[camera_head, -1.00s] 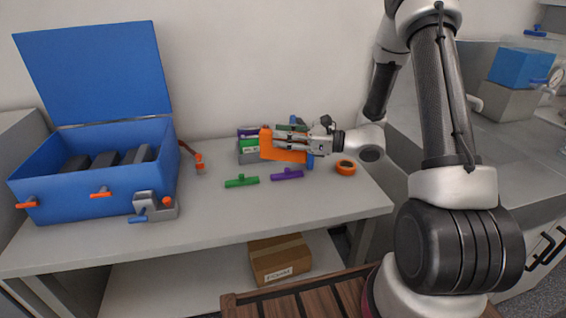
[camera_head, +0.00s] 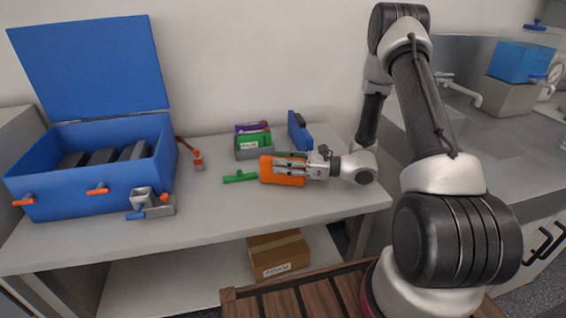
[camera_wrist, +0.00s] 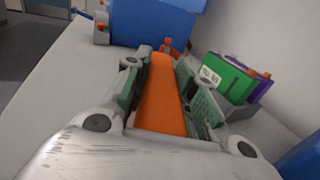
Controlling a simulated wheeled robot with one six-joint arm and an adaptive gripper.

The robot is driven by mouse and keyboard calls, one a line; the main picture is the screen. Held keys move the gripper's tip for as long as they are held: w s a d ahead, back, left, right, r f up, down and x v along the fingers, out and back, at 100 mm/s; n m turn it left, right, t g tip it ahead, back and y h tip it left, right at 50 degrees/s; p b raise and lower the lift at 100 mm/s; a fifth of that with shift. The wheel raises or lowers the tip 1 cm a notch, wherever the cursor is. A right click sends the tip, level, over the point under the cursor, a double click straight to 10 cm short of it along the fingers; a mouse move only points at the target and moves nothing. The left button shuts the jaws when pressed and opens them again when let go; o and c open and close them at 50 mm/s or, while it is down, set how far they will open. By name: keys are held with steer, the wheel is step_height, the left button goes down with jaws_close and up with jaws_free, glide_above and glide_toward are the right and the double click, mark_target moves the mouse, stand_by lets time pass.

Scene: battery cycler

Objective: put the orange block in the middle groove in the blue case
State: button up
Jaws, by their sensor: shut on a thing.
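The orange block (camera_head: 268,171) is held between the fingers of my gripper (camera_head: 290,168), above the right part of the bench in the head view. In the wrist view the orange block (camera_wrist: 162,95) lies between the two green finger pads and points toward the blue case (camera_wrist: 150,22). In the head view the blue case (camera_head: 85,195) stands on the left of the bench with its lid up. Dark dividers (camera_head: 103,157) show inside it; the grooves between them are partly hidden by the front wall.
A grey holder (camera_head: 254,152) with green and purple blocks stands behind my gripper. A blue block (camera_head: 299,131) stands at the back right. A green valve-like piece (camera_head: 239,176) lies left of the gripper. A grey clamp-like fixture (camera_head: 158,206) stands at the case's front right corner.

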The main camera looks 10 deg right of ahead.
steer(key=shift+f, duration=0.1)
steer(key=o, duration=0.8)
steer(key=shift+c, duration=0.2)
